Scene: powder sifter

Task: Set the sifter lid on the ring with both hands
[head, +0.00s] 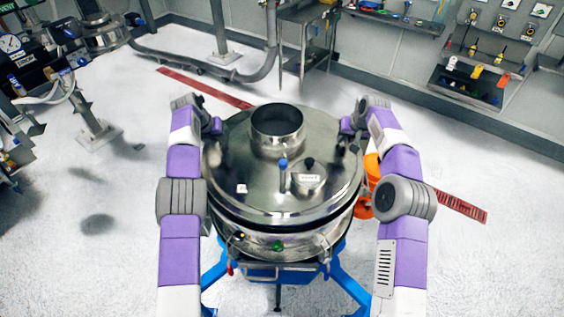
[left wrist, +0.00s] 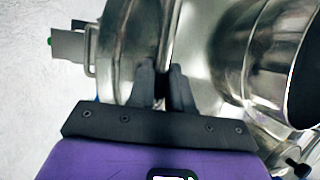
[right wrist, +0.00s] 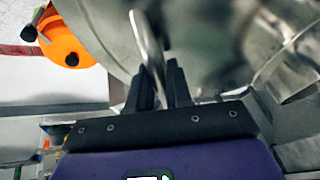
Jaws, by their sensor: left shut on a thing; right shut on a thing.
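The sifter lid (head: 235,178) is a round shiny metal disc with a wide open neck (head: 278,132) and a small capped port (head: 309,178). In the head view it lies over the metal ring (head: 300,242) of the sifter body, with a dark band between them at the front. I cannot tell whether it rests on the ring or hangs just above it. My left gripper (left wrist: 163,80) is shut on the lid's left side. My right gripper (right wrist: 160,75) is shut on a metal handle bar (right wrist: 146,40) at the lid's right side. The ring's rear is hidden.
A blue stand (head: 340,282) carries the sifter. An orange object (head: 366,203) stands close on the right, partly behind my right arm. Machinery (head: 60,55) stands at the left. A steel table (head: 308,30) and wall racks (head: 480,55) are at the back. Floor around is mostly clear.

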